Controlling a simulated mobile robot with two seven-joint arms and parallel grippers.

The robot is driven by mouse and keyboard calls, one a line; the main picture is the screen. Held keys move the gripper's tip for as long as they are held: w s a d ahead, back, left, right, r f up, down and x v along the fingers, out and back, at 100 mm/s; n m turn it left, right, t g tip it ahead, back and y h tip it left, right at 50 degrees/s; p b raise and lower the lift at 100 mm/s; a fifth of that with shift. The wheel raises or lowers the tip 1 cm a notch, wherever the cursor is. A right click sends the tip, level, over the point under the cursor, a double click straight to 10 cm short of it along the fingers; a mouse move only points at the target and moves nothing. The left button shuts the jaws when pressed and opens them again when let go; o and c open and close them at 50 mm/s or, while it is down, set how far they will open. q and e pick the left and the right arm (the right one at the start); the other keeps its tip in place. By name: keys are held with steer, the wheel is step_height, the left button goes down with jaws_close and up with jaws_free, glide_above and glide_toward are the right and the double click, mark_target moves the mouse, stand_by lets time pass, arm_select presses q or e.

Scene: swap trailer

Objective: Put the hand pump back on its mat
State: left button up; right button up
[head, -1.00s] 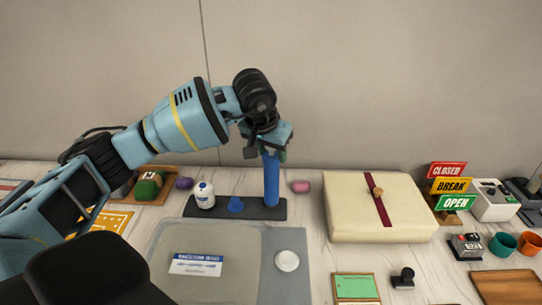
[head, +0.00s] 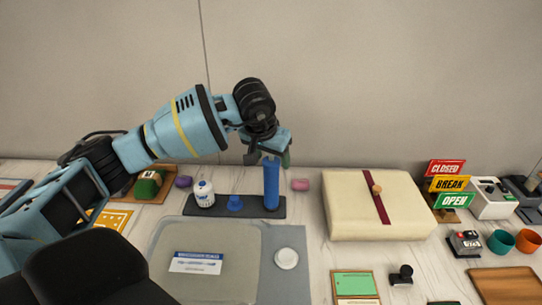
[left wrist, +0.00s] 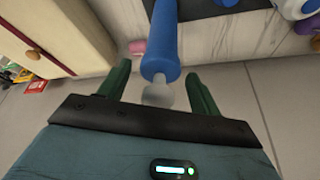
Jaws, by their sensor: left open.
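The hand pump (head: 271,188) is a blue cylinder standing upright on the right end of a long dark mat (head: 221,211). My left gripper (head: 273,153) is at its top, coming from above. In the left wrist view, the pump (left wrist: 162,45) runs away from the camera, with a pale grey end near the palm. The green fingers of my left gripper (left wrist: 157,70) stand apart on either side of it, with gaps showing. The gripper hides the pump's top in the head view. My right gripper is not in view.
A white bottle (head: 204,194) and a blue cone-shaped piece (head: 235,203) share the mat. A pink item (head: 300,185) lies just right of it. A cream box (head: 350,205) stands farther right. A grey tray (head: 240,262) lies in front.

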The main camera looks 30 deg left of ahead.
arm_select(q)
steer(key=v, duration=1.2)
steer(key=shift+r, duration=0.2)
steer(key=shift+f, duration=0.1)
